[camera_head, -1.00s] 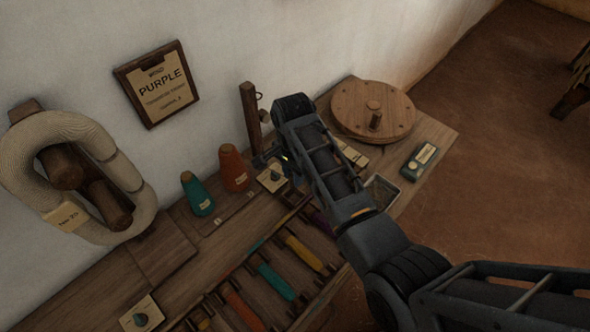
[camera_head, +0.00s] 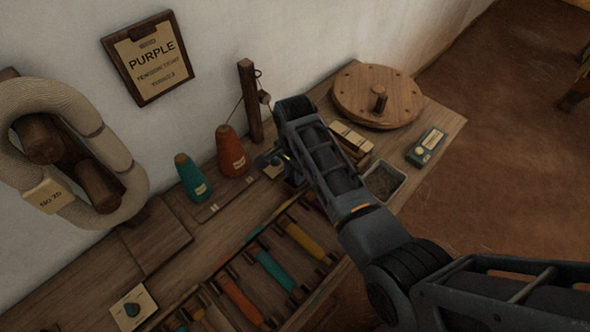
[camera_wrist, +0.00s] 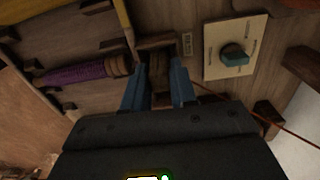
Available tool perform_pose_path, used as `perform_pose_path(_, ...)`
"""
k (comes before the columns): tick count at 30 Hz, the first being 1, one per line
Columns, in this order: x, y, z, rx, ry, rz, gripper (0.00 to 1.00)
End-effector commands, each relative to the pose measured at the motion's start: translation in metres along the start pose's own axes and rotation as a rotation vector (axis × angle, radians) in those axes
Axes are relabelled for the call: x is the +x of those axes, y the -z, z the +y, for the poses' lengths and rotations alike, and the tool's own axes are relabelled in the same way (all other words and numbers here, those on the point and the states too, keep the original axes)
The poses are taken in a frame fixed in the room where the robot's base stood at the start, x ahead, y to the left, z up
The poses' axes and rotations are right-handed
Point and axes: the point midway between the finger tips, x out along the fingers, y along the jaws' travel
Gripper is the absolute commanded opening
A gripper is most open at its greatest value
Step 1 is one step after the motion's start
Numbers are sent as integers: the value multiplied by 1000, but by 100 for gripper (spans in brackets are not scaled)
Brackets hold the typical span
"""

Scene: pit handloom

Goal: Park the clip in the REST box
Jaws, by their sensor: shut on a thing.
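My gripper (camera_wrist: 158,92) shows in the wrist view with its two blue fingers closed on a small dark brown thing (camera_wrist: 158,70), which looks like the clip. The held thing is at a small wooden box (camera_wrist: 155,42) with a small label (camera_wrist: 187,44) beside it, apparently the REST box. I cannot tell whether the clip is inside the box or just above it. In the head view my arm largely hides the gripper, the clip and this box.
A dial plate (camera_wrist: 212,65) lies right of the fingers, with a red thread running past. Orange (camera_head: 232,155) and teal (camera_head: 190,180) cones, a metal tray (camera_head: 400,184) and a round wooden disc (camera_head: 350,92) stand on the bench.

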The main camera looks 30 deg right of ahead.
Motion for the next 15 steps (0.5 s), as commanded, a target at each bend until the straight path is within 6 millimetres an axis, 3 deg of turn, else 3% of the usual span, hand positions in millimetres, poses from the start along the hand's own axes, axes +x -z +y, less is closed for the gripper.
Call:
perform_pose_path(7, 0, 0, 0, 0, 0, 0, 0)
perform_pose_path(8, 0, 0, 0, 0, 0, 0, 28)
perform_pose_path(15, 0, 0, 0, 0, 0, 0, 51)
